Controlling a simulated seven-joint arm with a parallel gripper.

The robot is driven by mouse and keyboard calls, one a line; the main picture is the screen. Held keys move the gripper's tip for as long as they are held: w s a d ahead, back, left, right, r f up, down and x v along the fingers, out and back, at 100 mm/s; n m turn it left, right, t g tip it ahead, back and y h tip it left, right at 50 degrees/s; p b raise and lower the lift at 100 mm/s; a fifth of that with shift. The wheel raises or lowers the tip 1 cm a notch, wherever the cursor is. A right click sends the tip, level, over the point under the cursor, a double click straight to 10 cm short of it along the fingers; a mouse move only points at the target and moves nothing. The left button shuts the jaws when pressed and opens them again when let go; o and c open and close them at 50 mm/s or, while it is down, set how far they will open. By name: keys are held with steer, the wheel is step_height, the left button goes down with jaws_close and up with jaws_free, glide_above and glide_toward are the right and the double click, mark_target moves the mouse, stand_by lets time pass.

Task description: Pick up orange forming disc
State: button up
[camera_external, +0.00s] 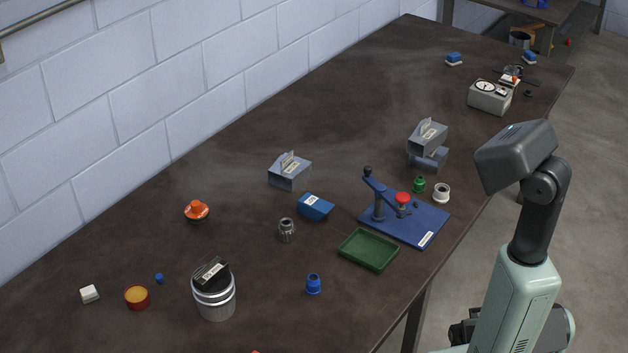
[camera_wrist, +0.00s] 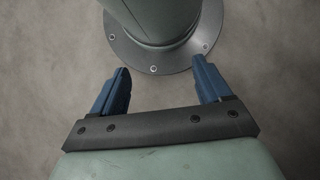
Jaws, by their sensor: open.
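The orange forming disc (camera_external: 197,209), an orange knobbed piece with a dark lower rim, rests on the dark table toward the wall at the left in the external view. Nothing covers it. My gripper (camera_wrist: 161,64) shows in the wrist view with its two blue fingers apart and nothing between them. The wrist camera faces the floor and my own base, so the disc is not in that view. In the external view my arm is off the table's right edge, far from the disc; its fingers cannot be made out there.
A grey block (camera_external: 289,172), blue press (camera_external: 415,222) and green tray (camera_external: 368,250) lie right of the disc. Table around the disc is clear.

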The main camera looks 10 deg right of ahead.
steer(key=o, duration=0.4)
